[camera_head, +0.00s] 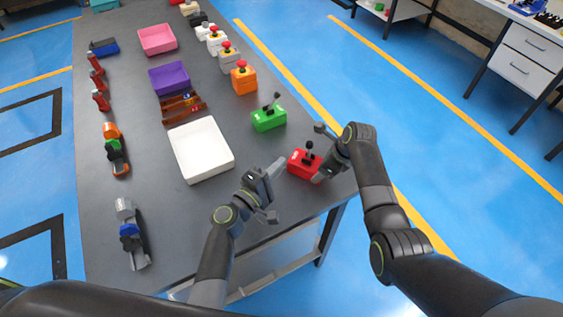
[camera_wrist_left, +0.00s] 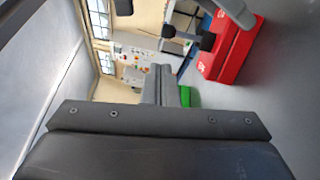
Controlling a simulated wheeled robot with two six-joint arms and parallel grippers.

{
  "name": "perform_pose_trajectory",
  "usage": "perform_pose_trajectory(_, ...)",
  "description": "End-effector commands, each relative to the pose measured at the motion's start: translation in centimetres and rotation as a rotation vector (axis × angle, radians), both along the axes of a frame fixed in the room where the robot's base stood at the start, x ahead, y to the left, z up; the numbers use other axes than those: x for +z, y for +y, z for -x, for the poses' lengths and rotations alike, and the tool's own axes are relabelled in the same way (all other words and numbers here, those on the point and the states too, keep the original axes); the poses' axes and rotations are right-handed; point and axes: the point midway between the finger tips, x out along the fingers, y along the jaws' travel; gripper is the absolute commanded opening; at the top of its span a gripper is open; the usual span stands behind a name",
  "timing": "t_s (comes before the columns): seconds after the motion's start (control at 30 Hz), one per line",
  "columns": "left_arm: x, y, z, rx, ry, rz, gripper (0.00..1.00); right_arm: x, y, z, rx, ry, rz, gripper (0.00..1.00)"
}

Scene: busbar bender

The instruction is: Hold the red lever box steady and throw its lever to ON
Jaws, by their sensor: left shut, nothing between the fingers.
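The red lever box (camera_head: 300,164) sits near the right edge of the grey table, its black lever (camera_head: 309,147) standing roughly upright. In the left wrist view the red box (camera_wrist_left: 238,52) is at upper right, with its lever (camera_wrist_left: 186,37) pointing left. My left gripper (camera_head: 277,168) is shut and empty, its tips just left of the box and apart from it. Its closed fingers show in the left wrist view (camera_wrist_left: 166,86). My right gripper (camera_head: 321,174) is at the box's right side, against or around it; its jaws are partly hidden.
A green lever box (camera_head: 268,120) stands behind the red one, with an orange button box (camera_head: 244,81) farther back. A white tray (camera_head: 202,150) lies to the left. Bare table lies between the tray and the clamp-like tool (camera_head: 131,235) at front left.

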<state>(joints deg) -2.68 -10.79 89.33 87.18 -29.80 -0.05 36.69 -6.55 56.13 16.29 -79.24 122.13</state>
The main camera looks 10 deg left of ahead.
Motion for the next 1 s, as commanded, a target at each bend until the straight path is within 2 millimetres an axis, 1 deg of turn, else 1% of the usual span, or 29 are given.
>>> perform_pose_trajectory(0.17,0.0,0.0,0.0,0.000,0.000,0.000,0.00,0.1,0.0,0.0,0.000,-0.001,-0.001,0.29)
perform_pose_trajectory(0.27,-0.1,0.3,0.0,-0.007,-0.004,-0.008,0.00,0.1,0.0,0.0,0.000,-0.001,-0.001,0.29)
perform_pose_trajectory(0.37,-0.2,1.5,0.2,-0.034,-0.017,-0.041,0.00,0.1,0.0,0.0,0.000,-0.001,-0.001,0.29)
perform_pose_trajectory(0.6,-0.1,5.2,0.8,-0.138,-0.064,-0.145,0.00,0.1,0.0,0.0,0.000,-0.001,-0.001,0.29)
perform_pose_trajectory(0.7,0.0,6.2,1.0,-0.167,-0.076,-0.170,0.00,0.1,0.0,0.0,0.000,-0.001,-0.001,0.29)
perform_pose_trajectory(0.8,0.1,6.7,1.1,-0.183,-0.081,-0.183,0.00,0.1,0.0,0.0,0.000,-0.001,-0.001,0.29)
perform_pose_trajectory(1.0,0.1,6.7,1.1,-0.186,-0.082,-0.184,0.00,0.1,0.0,0.0,0.000,-0.001,-0.001,0.29)
